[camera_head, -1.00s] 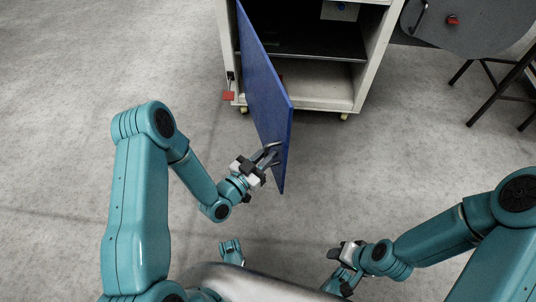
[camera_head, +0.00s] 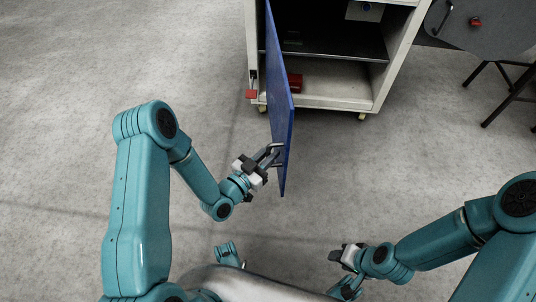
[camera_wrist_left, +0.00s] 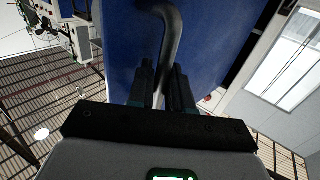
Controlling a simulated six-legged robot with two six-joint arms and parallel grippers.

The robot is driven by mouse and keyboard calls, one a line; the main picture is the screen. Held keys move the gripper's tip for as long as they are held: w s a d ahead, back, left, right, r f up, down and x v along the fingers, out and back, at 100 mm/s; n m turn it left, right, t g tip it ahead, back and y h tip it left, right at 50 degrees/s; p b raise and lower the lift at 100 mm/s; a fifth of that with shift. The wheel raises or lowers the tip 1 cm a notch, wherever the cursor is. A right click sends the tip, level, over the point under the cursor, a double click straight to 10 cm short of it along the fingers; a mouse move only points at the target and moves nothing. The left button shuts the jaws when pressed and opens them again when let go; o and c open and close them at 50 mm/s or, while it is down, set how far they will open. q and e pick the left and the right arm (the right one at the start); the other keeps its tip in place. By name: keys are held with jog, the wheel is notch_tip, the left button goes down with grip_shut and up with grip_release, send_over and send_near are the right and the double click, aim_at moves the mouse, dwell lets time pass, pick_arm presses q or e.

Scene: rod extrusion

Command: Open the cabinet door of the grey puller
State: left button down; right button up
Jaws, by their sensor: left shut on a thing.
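The cabinet (camera_head: 385,85) of the puller stands at the top of the head view, pale grey, with a dark shelf inside. Its blue door (camera_head: 281,110) is hinged at the left side and stands wide open, seen nearly edge-on. My left gripper (camera_head: 270,157) is shut on the door's handle near the door's free edge. In the left wrist view the curved metal handle (camera_wrist_left: 172,38) runs between the two dark fingers (camera_wrist_left: 163,88), with the blue door behind. My right gripper (camera_head: 345,256) is low in the head view, away from the door; its finger gap is unclear.
A red object (camera_head: 295,83) lies inside the cabinet at the lower left. A red tag (camera_head: 251,94) hangs at its left side. A round grey table (camera_head: 480,28) with dark legs stands at the right. The floor (camera_head: 410,165) before the cabinet is clear.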

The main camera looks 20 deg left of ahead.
pick_arm(q)
jog(key=shift+w+a+r, duration=0.1)
jog(key=shift+a, duration=0.1)
pick_arm(e)
jog(key=shift+a, duration=0.2)
pick_arm(q)
jog(key=c, duration=1.2)
grip_release()
jog(key=shift+c, duration=0.2)
jog(key=shift+d, duration=0.1)
pick_arm(e)
jog(key=shift+d, duration=0.1)
pick_arm(q)
jog(key=p+v, duration=0.3)
jog(key=v, duration=1.3)
jog(key=shift+s, duration=0.2)
pick_arm(e)
jog(key=shift+s+a+r+g, duration=0.15)
jog(key=shift+s+r, duration=0.25)
jog(key=shift+r, duration=0.4)
jog(key=shift+s+a+r+g, duration=0.15)
jog(key=shift+s+r, duration=0.2)
jog(key=shift+r, duration=0.4)
